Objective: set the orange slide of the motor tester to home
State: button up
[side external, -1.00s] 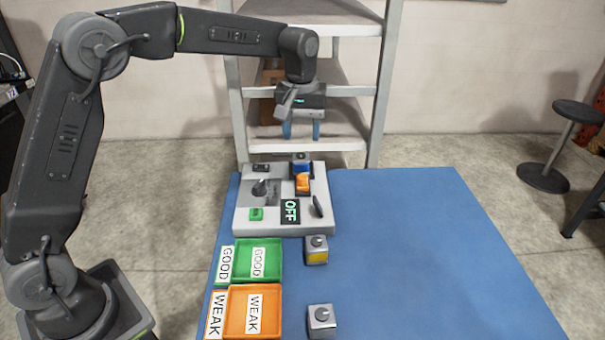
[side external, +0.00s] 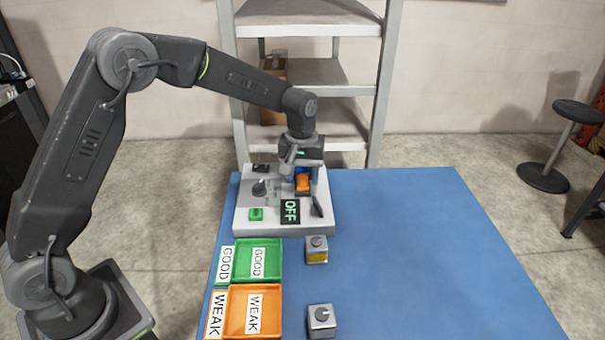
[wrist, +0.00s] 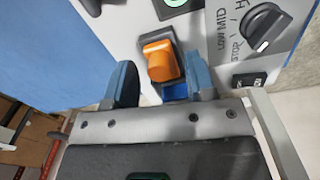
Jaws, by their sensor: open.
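The motor tester (side external: 246,222) is a light grey panel at the far left of the blue table. Its orange slide (side external: 303,183) sits in a dark slot near the panel's back; in the wrist view the orange slide (wrist: 161,61) shows just beyond the fingertips, roughly between them. My gripper (side external: 303,184) is low over the back of the panel. In the wrist view my gripper (wrist: 163,78) has its blue fingers apart, with nothing held. Something blue shows behind the slide, partly hidden by my gripper. Whether a finger touches the slide cannot be told.
The tester also carries an OFF display (side external: 290,210), a green button (side external: 256,214), a dark knob (side external: 259,188) and a black lever (side external: 317,206). A green GOOD tray (side external: 279,262) and an orange WEAK tray (side external: 279,310) lie in front. The table's right is clear.

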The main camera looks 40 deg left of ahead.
grip_shut()
dwell(0.4)
jog(key=shift+w+a, duration=1.05)
grip_release()
notch_tip(320, 180, up, 14)
